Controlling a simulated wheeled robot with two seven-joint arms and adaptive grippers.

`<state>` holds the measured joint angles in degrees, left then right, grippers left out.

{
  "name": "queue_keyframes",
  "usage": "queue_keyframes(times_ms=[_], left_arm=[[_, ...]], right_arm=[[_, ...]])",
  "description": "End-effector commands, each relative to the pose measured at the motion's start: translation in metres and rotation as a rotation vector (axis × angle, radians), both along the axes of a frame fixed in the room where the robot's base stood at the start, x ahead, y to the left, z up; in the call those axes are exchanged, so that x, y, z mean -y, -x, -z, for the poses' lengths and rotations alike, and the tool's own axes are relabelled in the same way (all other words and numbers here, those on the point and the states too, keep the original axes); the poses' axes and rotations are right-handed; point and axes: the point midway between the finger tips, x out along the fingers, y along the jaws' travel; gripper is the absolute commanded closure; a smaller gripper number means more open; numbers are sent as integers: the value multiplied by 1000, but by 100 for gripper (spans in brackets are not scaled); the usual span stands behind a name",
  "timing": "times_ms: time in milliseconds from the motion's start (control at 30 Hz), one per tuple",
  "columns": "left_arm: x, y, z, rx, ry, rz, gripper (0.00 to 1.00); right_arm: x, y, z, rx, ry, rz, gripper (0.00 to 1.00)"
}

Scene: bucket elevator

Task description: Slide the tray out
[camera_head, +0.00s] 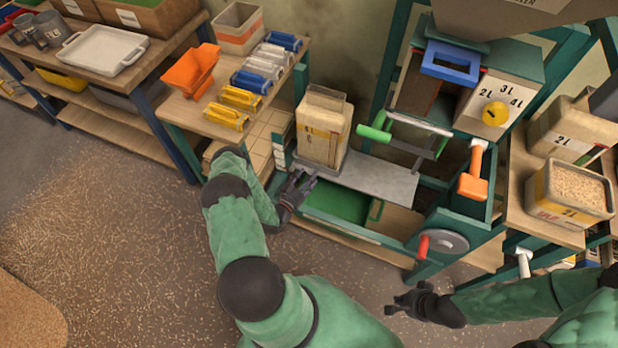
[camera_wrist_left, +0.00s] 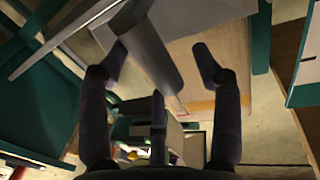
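A flat grey metal tray (camera_head: 375,181) lies in the green machine frame, with a beige container (camera_head: 322,132) standing on its left end. Below it is a green surface (camera_head: 338,203) inside the frame. My left gripper (camera_head: 298,187) is at the tray's front left corner, below the container. In the left wrist view, its fingers (camera_wrist_left: 160,75) are spread, with a grey bar-like part (camera_wrist_left: 152,50) between them. I see gaps beside the bar; contact is unclear. My right gripper (camera_head: 404,298) hangs empty over the floor, its fingers apart.
A red-handled crank wheel (camera_head: 443,243) and an orange scoop-like part (camera_head: 474,175) are right of the tray. A green-handled bar (camera_head: 405,139) crosses above it. A bench (camera_head: 185,110) with blue and yellow parts stands left. Open floor (camera_head: 110,240) lies in front at left.

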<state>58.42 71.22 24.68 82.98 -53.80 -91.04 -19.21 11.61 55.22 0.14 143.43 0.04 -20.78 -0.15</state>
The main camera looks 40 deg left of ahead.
Motion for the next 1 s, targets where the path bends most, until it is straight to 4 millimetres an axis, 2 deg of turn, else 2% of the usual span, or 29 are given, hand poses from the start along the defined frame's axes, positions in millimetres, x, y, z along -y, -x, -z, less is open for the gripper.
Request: queue_keyframes(times_ms=[167, 400, 600, 800, 1000], left_arm=[[0, 22, 1, -2, 1, -6, 36], [4, 71, 1, -3, 1, -7, 36], [7, 102, 0, -2, 1, -5, 36], [9, 116, 0, 0, 0, -2, 36], [10, 117, 0, 0, 0, -1, 36]], right_arm=[[0, 0, 0, 0, 0, 0, 100], [0, 0, 0, 0, 0, 0, 100], [0, 0, 0, 0, 0, 0, 100], [0, 0, 0, 0, 0, 0, 100], [0, 0, 0, 0, 0, 0, 100]])
